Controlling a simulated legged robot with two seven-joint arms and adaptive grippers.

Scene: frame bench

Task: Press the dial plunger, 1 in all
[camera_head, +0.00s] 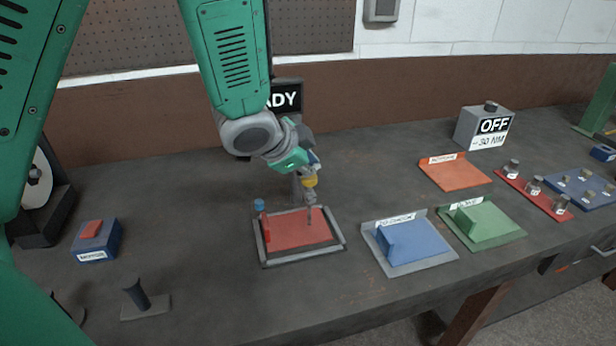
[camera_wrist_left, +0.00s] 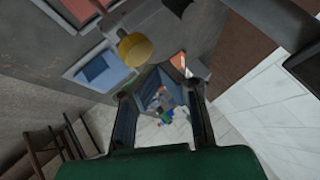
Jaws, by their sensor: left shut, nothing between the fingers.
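The dial plunger seems to be the yellow-capped part (camera_head: 309,182) with a thin grey stem reaching down over a red plate (camera_head: 290,232) in a grey frame. Its yellow cap also shows in the left wrist view (camera_wrist_left: 136,47), left of and above the fingers. My left gripper (camera_head: 314,160) is shut and empty, just above the cap in the head view; I cannot tell whether it touches. Its fingers show in the wrist view (camera_wrist_left: 162,100). The dial face is not visible. My right gripper is not in view.
A sign (camera_head: 288,97) behind my arm reads "...ADY". A small red post with a blue cap (camera_head: 260,205) stands at the plate's left. Blue (camera_head: 410,245) and green (camera_head: 483,222) trays lie to the right. A motor switch (camera_head: 96,240) and a dark peg (camera_head: 138,294) stand left.

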